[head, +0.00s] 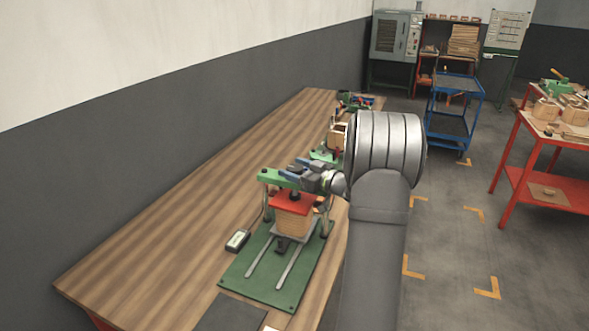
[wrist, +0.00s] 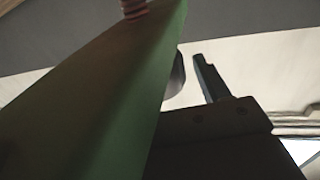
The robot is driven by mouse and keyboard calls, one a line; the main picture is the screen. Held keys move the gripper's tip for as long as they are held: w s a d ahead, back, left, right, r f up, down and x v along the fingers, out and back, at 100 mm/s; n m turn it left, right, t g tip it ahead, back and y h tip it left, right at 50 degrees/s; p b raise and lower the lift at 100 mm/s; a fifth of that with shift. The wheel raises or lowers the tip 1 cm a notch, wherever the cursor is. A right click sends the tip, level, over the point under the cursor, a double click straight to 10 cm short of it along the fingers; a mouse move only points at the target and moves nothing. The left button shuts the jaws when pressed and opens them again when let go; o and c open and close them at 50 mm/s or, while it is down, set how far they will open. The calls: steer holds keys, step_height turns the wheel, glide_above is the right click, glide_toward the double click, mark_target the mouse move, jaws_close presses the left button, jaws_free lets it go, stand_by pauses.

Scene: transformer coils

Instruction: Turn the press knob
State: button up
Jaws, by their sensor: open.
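The press stands on a green base plate (head: 262,277) on the bench, with a green crossbeam (head: 271,177) on posts. Under the beam, a red plate (head: 293,201) lies on a wood-coloured block (head: 292,222). My gripper (head: 292,174) is open at the top of the press, close to the crossbeam. The press knob cannot be made out in the head view, where my gripper covers the beam's middle. In the wrist view the green beam (wrist: 110,95) runs close past the camera. One dark finger (wrist: 210,80) shows there. A dark rounded part (wrist: 177,75) peeks out beside the beam; I cannot tell what it is.
A small meter-like box (head: 237,240) lies on the wooden bench (head: 165,230) left of the press. More fixtures and a wooden block (head: 337,137) stand behind it. The bench's left side is clear. A blue cart (head: 455,108) and a red table (head: 545,185) stand beyond my arm.

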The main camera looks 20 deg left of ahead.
steer(key=shift+a, duration=0.2)
steer(key=shift+c, duration=0.2)
steer(key=c, duration=0.9)
steer(key=shift+c, duration=0.2)
steer(key=shift+m+t, duration=0.3)
steer(key=shift+t, duration=0.2)
steer(key=m+t+h, duration=0.1)
steer(key=m+t, duration=0.1)
steer(key=t, duration=0.1)
steer(key=shift+m+t+h, duration=0.3)
steer(key=shift+t+h, duration=0.1)
steer(key=shift+m+t+h, duration=2.1)
steer(key=shift+t, duration=0.4)
steer(key=shift+w+m+t+h, duration=0.1)
steer(key=shift+m+t+h, duration=0.2)
steer(key=shift+h, duration=0.1)
